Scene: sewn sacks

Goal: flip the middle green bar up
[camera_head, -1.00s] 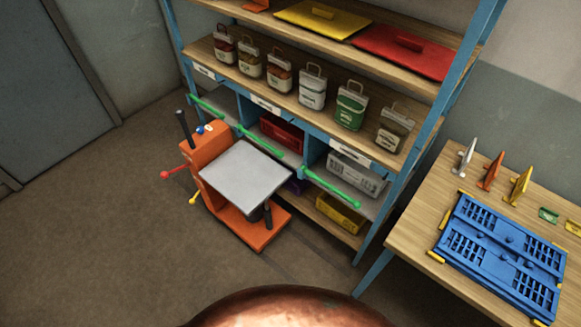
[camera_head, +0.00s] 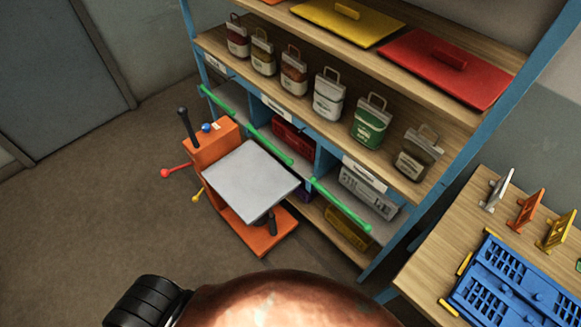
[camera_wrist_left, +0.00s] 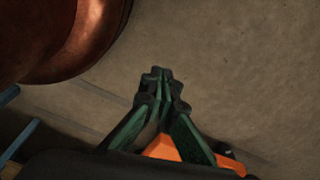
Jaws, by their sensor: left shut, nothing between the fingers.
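The middle green bar (camera_head: 266,143) lies across the front of the shelf's middle lower bay, running down to the right with a round knob at its right end. The left green bar (camera_head: 218,102) is across the bay to its left, and the right green bar (camera_head: 340,205) is across the bay to its right. My left gripper (camera_wrist_left: 160,75) shows only in the left wrist view, shut and empty above the brown floor. It is away from the bars, which do not show in that view. My right gripper is not in view.
An orange cart (camera_head: 248,228) with a grey platform (camera_head: 248,182) stands on the floor before the shelf, close to the middle bar. Several handled containers stand on the board above the bars. A wooden table (camera_head: 437,250) with a blue panel (camera_head: 505,280) stands at right. Floor at left is clear.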

